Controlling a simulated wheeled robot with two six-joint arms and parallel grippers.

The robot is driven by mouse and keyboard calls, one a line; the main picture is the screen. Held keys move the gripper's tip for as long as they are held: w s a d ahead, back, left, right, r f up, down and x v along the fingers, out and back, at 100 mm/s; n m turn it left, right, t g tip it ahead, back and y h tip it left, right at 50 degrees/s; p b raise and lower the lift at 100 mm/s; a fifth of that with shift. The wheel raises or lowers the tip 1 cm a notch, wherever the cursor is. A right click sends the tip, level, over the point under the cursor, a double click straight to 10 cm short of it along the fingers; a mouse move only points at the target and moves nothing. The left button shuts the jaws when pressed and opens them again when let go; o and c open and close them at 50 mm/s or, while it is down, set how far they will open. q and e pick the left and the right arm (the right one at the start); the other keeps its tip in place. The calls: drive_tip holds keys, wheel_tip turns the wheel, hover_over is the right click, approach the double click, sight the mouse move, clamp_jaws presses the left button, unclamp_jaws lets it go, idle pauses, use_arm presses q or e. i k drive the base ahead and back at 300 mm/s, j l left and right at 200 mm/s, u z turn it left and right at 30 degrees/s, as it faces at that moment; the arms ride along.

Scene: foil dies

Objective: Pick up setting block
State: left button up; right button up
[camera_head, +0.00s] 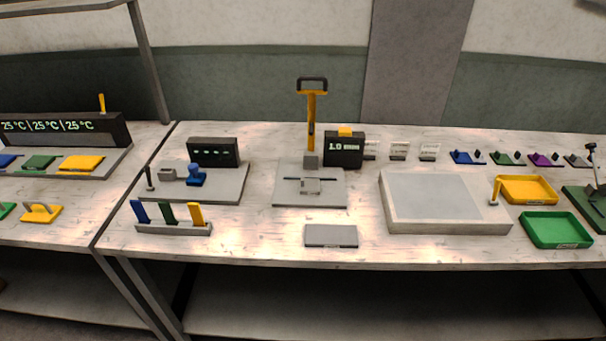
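Neither of my grippers is in view. No label in view names the setting block, so I cannot tell for sure which thing it is. A small grey block (168,173) sits on the grey base plate (228,187) of a station with a dark display (213,152). Beside it stands a blue piece with a knob (196,176). A flat grey rectangular block (331,236) lies near the table's front edge. Another small light grey block (311,186) sits on the plate of the yellow-handled press (311,120).
A rack with blue, green and yellow tabs (172,228) stands at the front left. A large grey pad (436,197) fills the centre right. A yellow tray (528,189) and a green tray (556,230) are at the right. The table front between rack and flat block is clear.

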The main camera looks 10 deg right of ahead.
sight(308, 187)
drive_tip(key=i+l, duration=0.1)
drive_tip(key=l, duration=0.25)
drive_tip(key=i+l, duration=0.15)
drive_tip(key=l, duration=0.25)
drive_tip(key=i+l, duration=0.1)
drive_tip(key=l, duration=0.25)
drive_tip(key=i+l+u, duration=0.1)
drive_tip(key=l, duration=0.3)
